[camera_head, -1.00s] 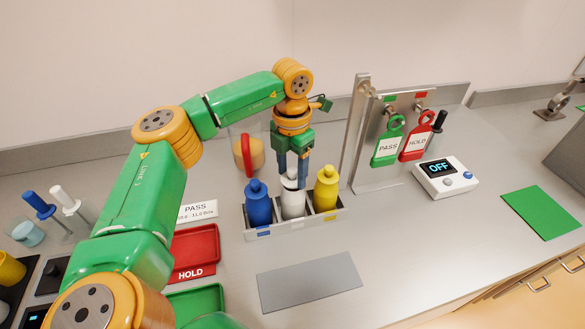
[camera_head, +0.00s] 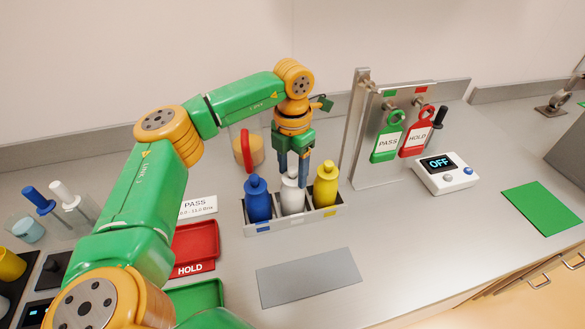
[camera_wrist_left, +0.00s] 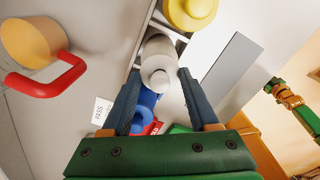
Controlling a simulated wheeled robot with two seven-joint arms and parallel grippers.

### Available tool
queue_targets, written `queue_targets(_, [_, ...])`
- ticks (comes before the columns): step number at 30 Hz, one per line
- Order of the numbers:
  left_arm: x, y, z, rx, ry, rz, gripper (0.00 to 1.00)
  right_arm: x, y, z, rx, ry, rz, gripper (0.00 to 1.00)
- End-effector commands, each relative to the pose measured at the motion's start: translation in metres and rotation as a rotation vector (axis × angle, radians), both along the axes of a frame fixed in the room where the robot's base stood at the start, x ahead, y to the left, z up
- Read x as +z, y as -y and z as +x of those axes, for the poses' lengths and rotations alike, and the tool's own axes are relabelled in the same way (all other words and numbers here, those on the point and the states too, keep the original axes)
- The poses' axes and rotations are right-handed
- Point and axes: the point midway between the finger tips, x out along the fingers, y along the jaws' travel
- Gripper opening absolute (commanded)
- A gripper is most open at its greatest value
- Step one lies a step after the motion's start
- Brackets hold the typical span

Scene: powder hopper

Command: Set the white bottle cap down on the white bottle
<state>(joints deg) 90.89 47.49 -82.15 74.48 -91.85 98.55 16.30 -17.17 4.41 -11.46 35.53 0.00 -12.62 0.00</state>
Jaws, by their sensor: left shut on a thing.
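My left gripper (camera_head: 293,172) is shut on the white bottle cap (camera_wrist_left: 159,80), which shows between the fingertips in the left wrist view. In the head view the fingers hide most of the cap. The white bottle (camera_head: 292,202) stands upright in the middle compartment of the rack, right under the gripper, and also shows in the left wrist view (camera_wrist_left: 157,48). The cap is over the bottle's top; I cannot tell whether they touch. Part of my right arm shows at the right of the left wrist view, with its gripper (camera_wrist_left: 272,86) too small to read.
The rack (camera_head: 300,220) also holds a blue bottle (camera_head: 258,203) on the left and a yellow bottle (camera_head: 326,187) on the right. A container with a red handle (camera_head: 255,149) stands behind. A metal post (camera_head: 354,125) rises close to the right. A grey mat (camera_head: 308,278) lies in front.

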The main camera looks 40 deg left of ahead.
Motion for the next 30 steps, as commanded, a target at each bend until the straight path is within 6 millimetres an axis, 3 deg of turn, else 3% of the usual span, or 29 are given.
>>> queue_targets(5, [0.000, 0.000, 0.000, 0.000, 0.000, 0.000, 0.08, 0.000, 0.001, 0.000, 0.001, -0.001, -0.001, 0.50])
queue_targets(6, [0.000, 0.000, 0.000, 0.000, 0.000, 0.000, 0.68, 0.000, 0.001, 0.000, 0.001, -0.001, -0.002, 0.50])
queue_targets(9, [0.000, 0.000, 0.000, 0.000, 0.000, 0.000, 0.95, 0.000, 0.002, 0.000, 0.001, 0.000, -0.003, 0.50])
queue_targets(24, [0.001, 0.000, 0.000, 0.000, 0.000, 0.000, 1.00, 0.001, 0.003, 0.000, 0.002, 0.000, -0.004, 0.50])
queue_targets(30, [0.015, 0.000, 0.000, 0.000, 0.001, -0.001, 1.00, 0.014, 0.003, 0.000, 0.002, 0.000, -0.004, 0.50])
